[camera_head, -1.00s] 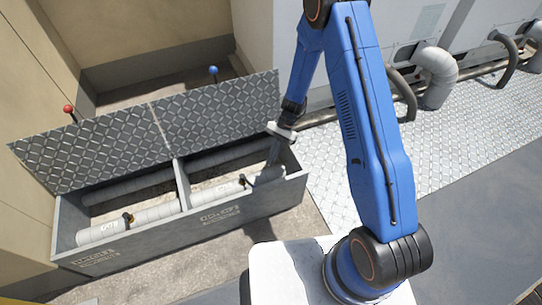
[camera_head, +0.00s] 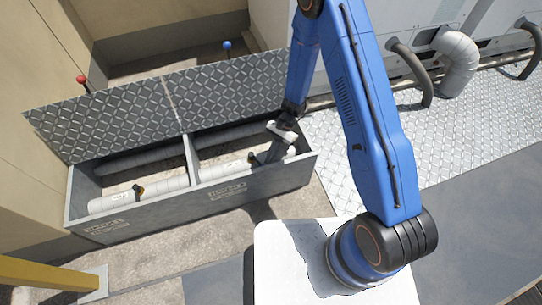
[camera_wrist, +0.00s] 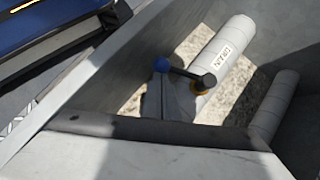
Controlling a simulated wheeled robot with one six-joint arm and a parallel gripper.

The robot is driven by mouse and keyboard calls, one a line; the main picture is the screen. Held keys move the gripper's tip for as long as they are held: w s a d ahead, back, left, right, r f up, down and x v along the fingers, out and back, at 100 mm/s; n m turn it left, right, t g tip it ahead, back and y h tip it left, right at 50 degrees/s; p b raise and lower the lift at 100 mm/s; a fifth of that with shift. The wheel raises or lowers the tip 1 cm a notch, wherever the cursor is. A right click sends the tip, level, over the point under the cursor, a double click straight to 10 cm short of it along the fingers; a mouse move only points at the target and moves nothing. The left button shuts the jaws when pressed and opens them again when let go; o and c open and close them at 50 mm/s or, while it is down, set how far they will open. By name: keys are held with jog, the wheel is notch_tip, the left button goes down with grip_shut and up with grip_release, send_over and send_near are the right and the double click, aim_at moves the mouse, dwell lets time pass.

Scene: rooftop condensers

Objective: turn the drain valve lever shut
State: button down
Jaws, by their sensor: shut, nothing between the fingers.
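The drain valve lever (camera_wrist: 185,72) is a dark handle with a blue knob at its left end and a round dark hub at its right. It sits on a yellow collar on a pale, labelled pipe (camera_wrist: 232,45) inside the open trough. My gripper (camera_wrist: 166,88) is shut and empty, its pale fingers low beside the lever, close to the blue knob; I cannot tell if they touch. In the head view my gripper (camera_head: 262,158) reaches down into the right compartment, and it partly hides the lever there.
The grey trough (camera_head: 200,203) has a divider and a raised tread-plate lid (camera_head: 165,112) behind. A second valve (camera_head: 138,190) is in the left compartment. Red (camera_head: 82,79) and blue (camera_head: 227,45) knobs stand behind the lid. A yellow rail (camera_head: 50,272) is at lower left.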

jog(key=shift+s+a+m+t+y, duration=0.3)
jog(key=shift+s+a+m, duration=0.25)
jog(key=shift+s, duration=0.25)
jog(key=shift+s+a+m+t+y, duration=0.3)
jog(key=shift+s+a+m, duration=0.15)
jog(key=shift+s+m, duration=0.25)
jog(key=shift+d, duration=0.1)
jog(key=d+f+v, duration=0.1)
jog(key=d+v, duration=0.1)
jog(key=v, duration=1.1)
jog(key=shift+s+d+f, duration=0.15)
jog(key=shift+d+f, duration=0.1)
jog(key=shift+f, duration=0.05)
